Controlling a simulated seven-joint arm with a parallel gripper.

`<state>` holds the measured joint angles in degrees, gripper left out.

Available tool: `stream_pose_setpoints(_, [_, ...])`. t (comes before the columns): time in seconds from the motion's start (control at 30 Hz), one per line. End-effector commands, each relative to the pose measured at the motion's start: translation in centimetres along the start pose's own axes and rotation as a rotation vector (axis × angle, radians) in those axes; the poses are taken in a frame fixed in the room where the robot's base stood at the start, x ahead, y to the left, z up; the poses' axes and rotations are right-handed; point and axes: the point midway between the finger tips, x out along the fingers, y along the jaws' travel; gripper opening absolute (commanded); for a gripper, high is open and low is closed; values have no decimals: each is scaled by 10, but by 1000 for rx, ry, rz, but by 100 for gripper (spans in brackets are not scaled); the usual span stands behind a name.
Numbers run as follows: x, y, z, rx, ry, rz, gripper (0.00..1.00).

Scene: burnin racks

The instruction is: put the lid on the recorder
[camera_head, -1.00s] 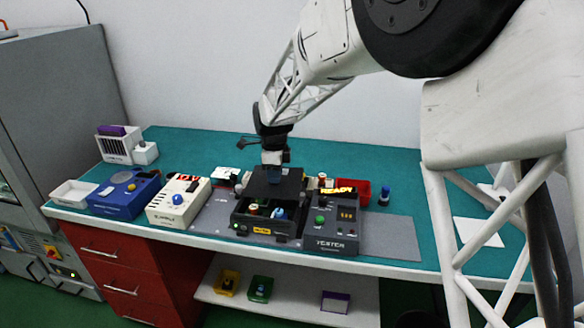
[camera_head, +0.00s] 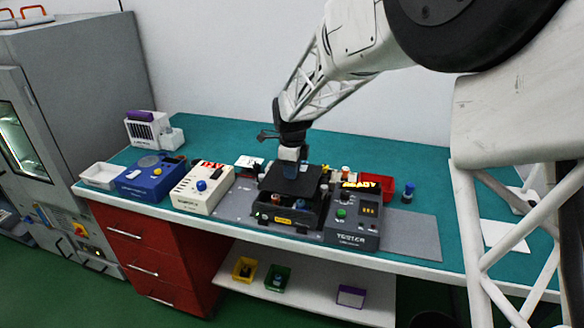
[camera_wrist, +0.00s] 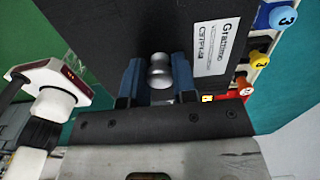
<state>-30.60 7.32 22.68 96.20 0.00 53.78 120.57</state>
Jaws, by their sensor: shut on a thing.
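The recorder (camera_head: 283,217) is an open black box with a yellow label, in the middle of the bench's front part. The lid (camera_head: 284,182) is a flat black plate just above it in the head view, covering most of its opening. Small parts inside show beneath the lid's front edge. My gripper (camera_head: 291,170) is shut on the lid's knob. In the wrist view, my gripper's (camera_wrist: 158,82) blue fingers stand either side of the silver knob (camera_wrist: 158,68), and the lid (camera_wrist: 120,28) carries a white label. I cannot tell whether the lid touches the recorder.
The tester (camera_head: 352,222) stands close to the recorder's right. A cream box (camera_head: 203,188) and a blue box (camera_head: 150,178) stand to the left. A red bin (camera_head: 377,184) and a blue-topped cylinder (camera_head: 408,192) are behind the tester. The bench's right part is mostly clear.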

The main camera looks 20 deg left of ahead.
Motion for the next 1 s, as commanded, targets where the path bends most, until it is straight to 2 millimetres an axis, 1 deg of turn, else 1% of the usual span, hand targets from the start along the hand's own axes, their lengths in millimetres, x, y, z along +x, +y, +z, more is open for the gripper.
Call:
stream_pose_setpoints(0.5, [28, 0, 0, 0, 0, 0, 0])
stream_pose_setpoints(0.7, [33, 0, 0, 0, 0, 0, 0])
stream_pose_setpoints(1.0, [34, 0, 0, 0, 0, 0, 0])
